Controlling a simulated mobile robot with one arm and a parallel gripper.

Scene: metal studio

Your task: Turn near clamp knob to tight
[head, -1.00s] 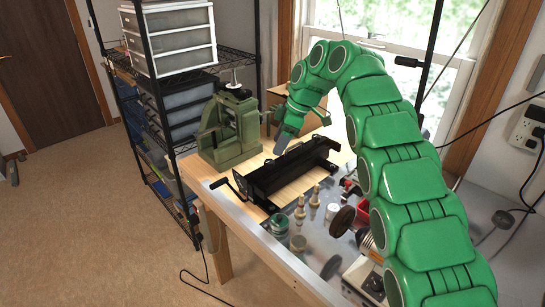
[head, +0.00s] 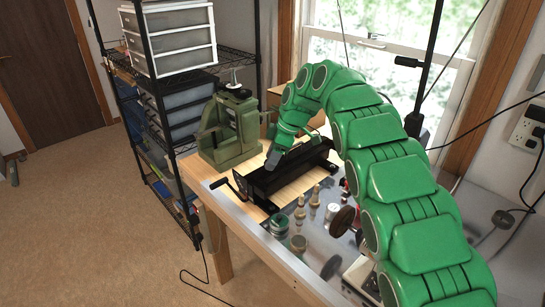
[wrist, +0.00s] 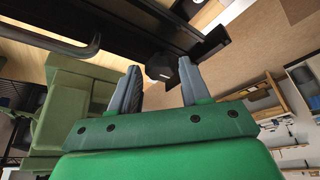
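A black bench tool with a long body (head: 295,168) lies on the wooden worktable, with a bent handle (head: 228,189) at its left end. In the wrist view its dark body (wrist: 110,32) crosses the top. A small dark knob-like part (wrist: 160,68) shows there between and just beyond my fingertips. I cannot tell its turn position or whether it is the near clamp knob. My gripper (head: 271,162) points down at the tool's left part. In the wrist view my gripper (wrist: 160,78) has its two grey fingers apart, with nothing visibly held; contact is unclear.
A green press (head: 229,132) stands behind the tool at left. Small jars (head: 279,224), brass-coloured pieces (head: 314,196) and a dark wheel (head: 343,221) stand on the front part of the table.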

